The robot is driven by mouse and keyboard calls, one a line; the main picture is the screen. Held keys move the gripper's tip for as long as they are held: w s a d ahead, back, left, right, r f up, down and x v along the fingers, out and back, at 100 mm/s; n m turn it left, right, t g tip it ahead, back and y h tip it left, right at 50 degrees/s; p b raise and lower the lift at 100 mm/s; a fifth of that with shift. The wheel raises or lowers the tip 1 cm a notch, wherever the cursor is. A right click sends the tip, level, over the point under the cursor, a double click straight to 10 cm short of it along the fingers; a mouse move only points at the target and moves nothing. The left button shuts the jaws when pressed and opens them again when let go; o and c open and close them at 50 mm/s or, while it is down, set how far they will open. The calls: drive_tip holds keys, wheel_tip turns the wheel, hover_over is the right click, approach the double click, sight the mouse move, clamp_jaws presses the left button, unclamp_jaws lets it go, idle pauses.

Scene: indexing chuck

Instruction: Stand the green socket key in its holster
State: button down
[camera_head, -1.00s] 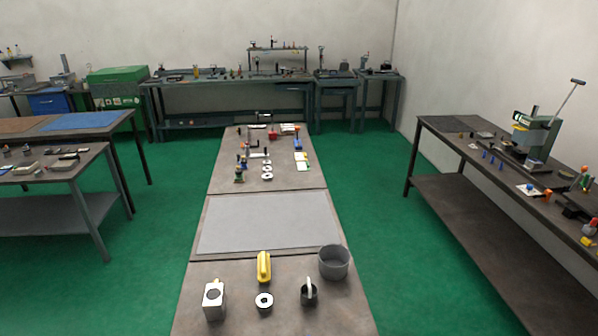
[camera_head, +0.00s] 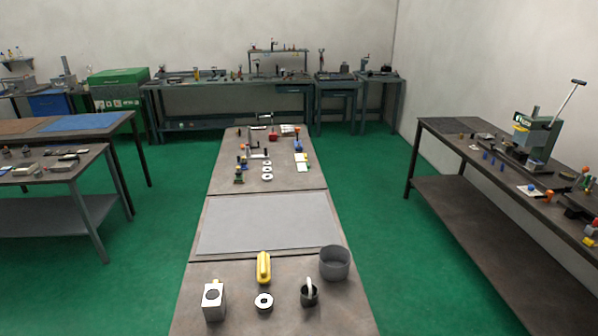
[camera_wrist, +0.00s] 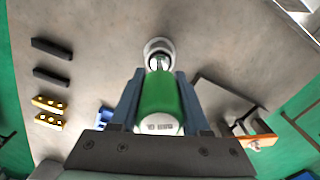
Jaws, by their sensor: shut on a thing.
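In the wrist view my gripper (camera_wrist: 158,95) is shut on the green socket key (camera_wrist: 160,100), with one finger on each side of its green body. The key's pale, marked end faces the camera. A pale round cup with a dark opening (camera_wrist: 158,46), which looks like the holster, lies just beyond the key's far end. The far end overlaps it in the picture; I cannot tell whether it is inside or only above it. I cannot make out my gripper or the key in the head view.
The head view shows a central bench with a bare grey mat (camera_head: 268,223) and a grey bowl (camera_head: 334,264).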

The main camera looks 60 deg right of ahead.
drive_tip(key=shift+f+b, duration=0.85)
drive_tip(key=shift+f, duration=0.6)
drive_tip(key=shift+c, duration=1.5)
unclamp_jaws()
wheel_tip(320, 180, up, 13)
drive_tip(key=shift+r+b, duration=0.1)
drive_tip(key=shift+b, duration=0.8)
drive_tip(key=shift+w, duration=0.1)
